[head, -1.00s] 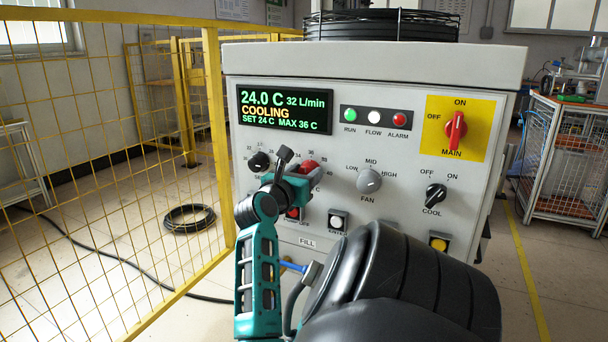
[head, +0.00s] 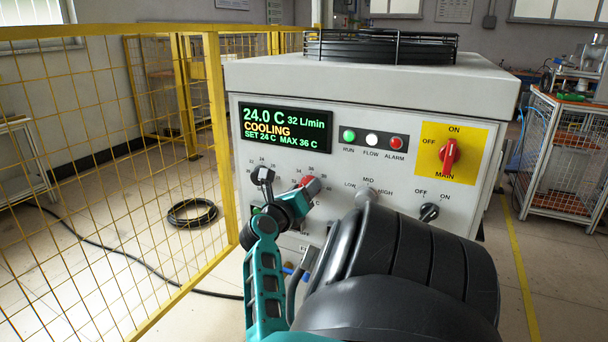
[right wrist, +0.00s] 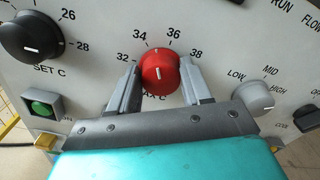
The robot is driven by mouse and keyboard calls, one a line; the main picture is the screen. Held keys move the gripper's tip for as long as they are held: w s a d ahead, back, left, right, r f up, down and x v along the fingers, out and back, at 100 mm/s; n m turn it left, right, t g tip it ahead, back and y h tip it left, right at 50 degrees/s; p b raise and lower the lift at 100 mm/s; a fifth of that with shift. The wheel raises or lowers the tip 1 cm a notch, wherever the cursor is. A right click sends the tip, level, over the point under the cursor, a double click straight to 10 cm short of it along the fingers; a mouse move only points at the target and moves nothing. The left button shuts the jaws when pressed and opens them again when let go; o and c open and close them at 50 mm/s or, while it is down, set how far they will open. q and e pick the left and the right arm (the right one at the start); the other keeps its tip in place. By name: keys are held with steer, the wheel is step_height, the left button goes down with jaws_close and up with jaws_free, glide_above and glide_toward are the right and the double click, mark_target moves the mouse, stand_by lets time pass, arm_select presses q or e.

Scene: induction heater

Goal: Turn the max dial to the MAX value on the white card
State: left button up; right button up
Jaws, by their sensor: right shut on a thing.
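The red max dial (head: 308,180) is on the white front panel, left of the fan dial. In the right wrist view the red max dial (right wrist: 159,74) sits between my two grey fingers, with numbers 32 to 38 around it. Its white mark points up, roughly between 34 and 36. My right gripper (right wrist: 160,78) is shut on it, a finger on each side; in the head view my right gripper (head: 303,193) partly covers it. The display (head: 286,128) reads SET 24 C, MAX 36 C. I cannot make out the white card. My left gripper is not in view.
The black set dial (right wrist: 30,37) is close left of the gripper, above a green button (right wrist: 40,107). The grey fan dial (right wrist: 252,97) is to the right. A red main switch (head: 449,154) is farther right. A yellow mesh fence (head: 110,190) stands left of the cabinet.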

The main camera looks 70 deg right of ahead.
arm_select(q)
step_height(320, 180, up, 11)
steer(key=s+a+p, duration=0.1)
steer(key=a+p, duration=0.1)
steer(key=p, duration=1.1)
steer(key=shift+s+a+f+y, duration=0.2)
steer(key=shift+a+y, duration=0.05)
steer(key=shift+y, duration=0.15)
arm_select(e)
steer(key=shift+w+f+n, duration=0.1)
steer(key=shift+f+n, duration=0.05)
steer(key=shift+n, duration=5.95)
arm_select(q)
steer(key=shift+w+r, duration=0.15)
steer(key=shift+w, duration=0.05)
arm_select(e)
steer(key=o, duration=1)
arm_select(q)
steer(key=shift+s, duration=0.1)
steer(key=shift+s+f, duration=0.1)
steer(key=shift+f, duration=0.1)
arm_select(e)
steer(key=shift+f, duration=0.1)
